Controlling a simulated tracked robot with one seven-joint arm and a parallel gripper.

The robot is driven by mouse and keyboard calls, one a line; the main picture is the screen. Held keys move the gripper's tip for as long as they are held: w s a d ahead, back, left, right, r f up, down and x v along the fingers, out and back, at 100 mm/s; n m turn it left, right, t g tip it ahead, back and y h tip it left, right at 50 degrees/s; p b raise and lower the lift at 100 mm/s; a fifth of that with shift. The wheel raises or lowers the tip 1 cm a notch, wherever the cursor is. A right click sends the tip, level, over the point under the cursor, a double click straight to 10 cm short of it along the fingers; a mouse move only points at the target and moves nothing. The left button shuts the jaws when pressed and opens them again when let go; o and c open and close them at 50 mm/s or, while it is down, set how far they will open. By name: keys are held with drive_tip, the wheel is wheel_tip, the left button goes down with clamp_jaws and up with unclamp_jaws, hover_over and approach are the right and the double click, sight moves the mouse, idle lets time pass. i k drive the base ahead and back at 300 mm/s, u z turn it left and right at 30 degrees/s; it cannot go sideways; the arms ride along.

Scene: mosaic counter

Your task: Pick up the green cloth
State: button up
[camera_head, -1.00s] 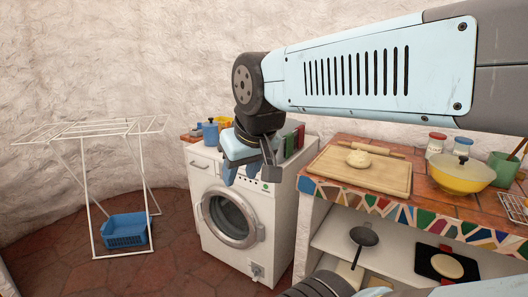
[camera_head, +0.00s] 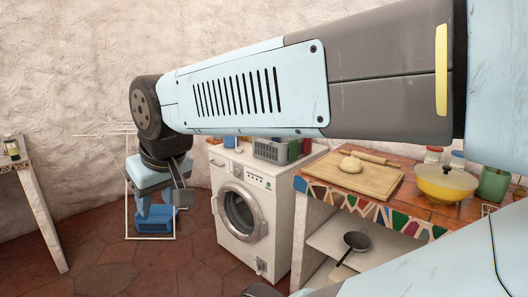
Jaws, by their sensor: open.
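I cannot make out a green cloth for certain. My gripper (camera_head: 162,206) hangs pointing down at the left, in front of the drying rack (camera_head: 128,180). It is open and appears empty.
A grey basket (camera_head: 269,150) sits on the washing machine. The mosaic counter (camera_head: 400,208) at right holds a board (camera_head: 352,178) with dough, a rolling pin, a yellow bowl (camera_head: 444,184) and a green pot (camera_head: 493,184). A table (camera_head: 38,205) stands at far left. Floor between is clear.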

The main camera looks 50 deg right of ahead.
sight(292, 150)
drive_tip(key=z, duration=0.2)
drive_tip(key=i, duration=0.85)
drive_tip(key=z, duration=1.1)
drive_tip(key=i, duration=1.15)
drive_tip(key=z, duration=0.55)
drive_tip(key=k, duration=0.8)
drive_tip(key=z, duration=0.15)
drive_tip(key=i, duration=0.85)
drive_tip(key=u, duration=0.05)
